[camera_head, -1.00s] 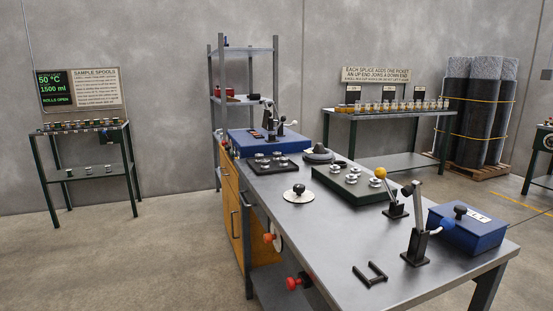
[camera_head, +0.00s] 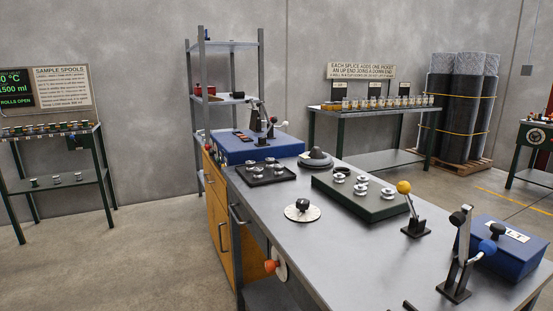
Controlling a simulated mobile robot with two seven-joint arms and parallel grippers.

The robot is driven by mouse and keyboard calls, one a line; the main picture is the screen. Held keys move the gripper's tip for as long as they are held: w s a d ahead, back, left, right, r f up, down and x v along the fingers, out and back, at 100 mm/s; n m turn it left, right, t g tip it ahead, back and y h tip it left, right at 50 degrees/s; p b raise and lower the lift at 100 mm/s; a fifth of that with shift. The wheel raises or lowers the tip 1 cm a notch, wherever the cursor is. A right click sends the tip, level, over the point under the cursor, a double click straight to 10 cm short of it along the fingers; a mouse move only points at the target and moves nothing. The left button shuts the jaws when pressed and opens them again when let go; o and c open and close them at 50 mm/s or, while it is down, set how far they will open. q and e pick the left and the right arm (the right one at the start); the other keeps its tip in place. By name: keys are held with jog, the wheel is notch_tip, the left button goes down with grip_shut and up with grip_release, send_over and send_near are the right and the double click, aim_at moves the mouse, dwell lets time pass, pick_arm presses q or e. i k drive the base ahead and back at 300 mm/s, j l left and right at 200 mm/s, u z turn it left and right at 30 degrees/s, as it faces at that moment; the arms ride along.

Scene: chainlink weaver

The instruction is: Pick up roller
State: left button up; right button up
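No object is clearly identifiable as the roller. Several small silver spool-shaped pieces (camera_head: 361,189) stand on the dark green box (camera_head: 378,211) on the grey workbench (camera_head: 300,262). More silver pieces (camera_head: 269,162) sit on a black tray (camera_head: 281,179) behind it to the left. Other small spool-shaped pieces (camera_head: 57,179) are on the lower shelf of the green-framed rack (camera_head: 98,175) at the left. Neither of my grippers is in view.
A blue machine (camera_head: 270,149) stands at the far end. Open floor (camera_head: 150,255) lies left of the bench.

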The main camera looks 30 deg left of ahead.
aim_at(268, 161)
jog(key=i+j+z, duration=0.15)
jog(key=j, duration=0.35)
jog(key=i+j+z, duration=0.1)
jog(key=j, duration=0.4)
jog(key=i+j+z, duration=0.15)
jog(key=j, duration=0.35)
jog(key=i+j+z, duration=0.1)
jog(key=j, duration=0.45)
